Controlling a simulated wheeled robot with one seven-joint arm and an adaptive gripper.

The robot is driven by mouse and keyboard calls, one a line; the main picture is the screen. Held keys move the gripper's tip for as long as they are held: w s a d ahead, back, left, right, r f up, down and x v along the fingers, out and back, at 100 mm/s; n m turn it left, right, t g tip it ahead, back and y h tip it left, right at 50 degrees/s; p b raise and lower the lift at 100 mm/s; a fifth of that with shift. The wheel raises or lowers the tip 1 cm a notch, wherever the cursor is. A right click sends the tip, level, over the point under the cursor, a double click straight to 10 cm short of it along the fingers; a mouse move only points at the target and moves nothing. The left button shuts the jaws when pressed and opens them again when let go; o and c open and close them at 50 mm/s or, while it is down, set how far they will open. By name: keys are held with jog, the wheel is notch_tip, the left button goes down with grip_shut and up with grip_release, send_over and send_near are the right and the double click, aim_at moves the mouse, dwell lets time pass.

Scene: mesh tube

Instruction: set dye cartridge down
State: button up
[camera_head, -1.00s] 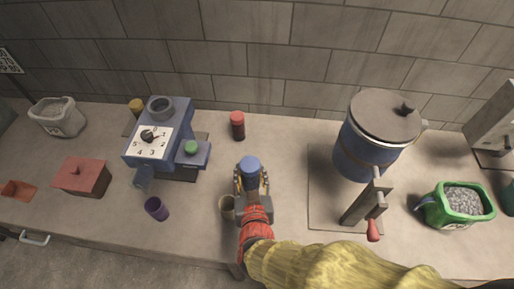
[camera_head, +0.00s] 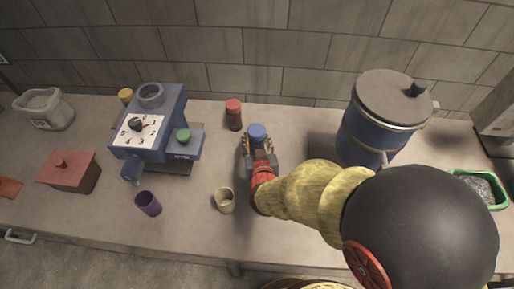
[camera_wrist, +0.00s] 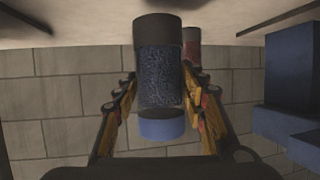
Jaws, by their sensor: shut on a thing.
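The blue dye cartridge (camera_head: 257,131) is between the fingers of my gripper (camera_head: 257,143), near the middle of the counter (camera_head: 290,205). In the wrist view the cartridge (camera_wrist: 160,80) has a dark end, a speckled dark body and a blue cap. The yellow fingers of my gripper (camera_wrist: 162,105) flank it and are shut on it. The wrist view looks inverted, with the counter at the top. The cartridge looks roughly upright. I cannot tell whether its base touches the counter.
A red cartridge (camera_head: 234,115) stands close by, left of and behind the blue one. A blue machine with a dial (camera_head: 162,130) is further left. A beige cup (camera_head: 225,200) and a purple cup (camera_head: 148,204) stand in front. A blue lidded tank (camera_head: 370,140) is right.

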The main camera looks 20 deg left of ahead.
aim_at(257, 146)
jog(key=shift+w+f, duration=0.2)
jog(key=shift+w+a+f+b, duration=0.1)
jog(key=shift+f+b, duration=0.4)
jog(key=shift+f, duration=0.35)
jog(key=shift+w+a+f+b, duration=0.1)
jog(key=shift+f+b, duration=0.4)
jog(key=shift+f, duration=0.35)
jog(key=shift+d, duration=0.1)
jog(key=shift+f, duration=0.25)
jog(key=o, duration=1.3)
jog(key=shift+c, duration=0.2)
jog(key=shift+r, duration=0.15)
